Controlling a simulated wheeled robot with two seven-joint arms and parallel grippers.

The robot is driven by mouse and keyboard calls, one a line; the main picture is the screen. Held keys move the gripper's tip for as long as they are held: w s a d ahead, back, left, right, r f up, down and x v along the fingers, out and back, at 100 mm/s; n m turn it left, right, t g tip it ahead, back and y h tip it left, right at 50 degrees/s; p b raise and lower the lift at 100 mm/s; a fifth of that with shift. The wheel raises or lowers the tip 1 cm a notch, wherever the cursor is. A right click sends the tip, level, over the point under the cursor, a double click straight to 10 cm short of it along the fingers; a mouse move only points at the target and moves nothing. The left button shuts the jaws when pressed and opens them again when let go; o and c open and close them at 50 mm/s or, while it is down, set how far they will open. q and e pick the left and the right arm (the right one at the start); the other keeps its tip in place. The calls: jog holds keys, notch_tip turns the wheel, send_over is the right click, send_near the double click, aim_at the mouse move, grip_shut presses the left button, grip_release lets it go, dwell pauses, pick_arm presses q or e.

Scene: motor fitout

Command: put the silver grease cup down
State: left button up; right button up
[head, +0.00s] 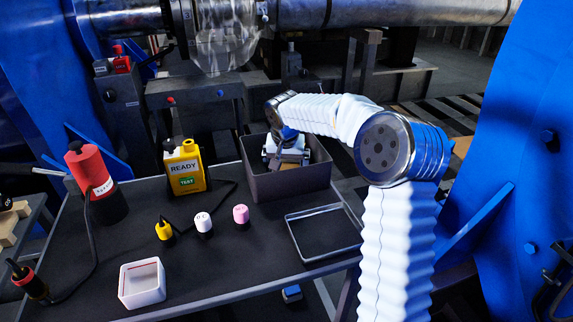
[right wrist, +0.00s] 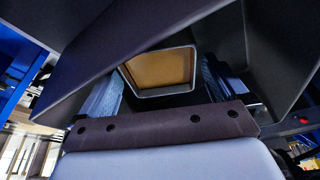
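I cannot pick out a silver grease cup for certain. In the right wrist view, an angular thing with a silver-grey rim and a tan inside (right wrist: 160,70) shows between my fingers. It may be the cup or part of the bin's contents. My right gripper (head: 287,153) reaches down into the dark grey bin (head: 292,187) at the back of the table. Its fingers stand wide apart in the right wrist view (right wrist: 163,85), with a dark gap beside the right one. A brown piece (head: 289,164) shows at the gripper in the head view. My left gripper is out of view.
A silver-rimmed tray (head: 322,256) lies in front of the bin. Yellow (head: 164,230), white (head: 203,222) and pink (head: 240,214) capped pieces stand mid-table. A yellow tester (head: 184,168), red-black cylinder (head: 92,180) and white square box (head: 142,285) are left.

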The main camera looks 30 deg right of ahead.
jog(key=shift+r, duration=0.15)
jog(key=v, duration=1.2)
jog(key=shift+p, duration=0.35)
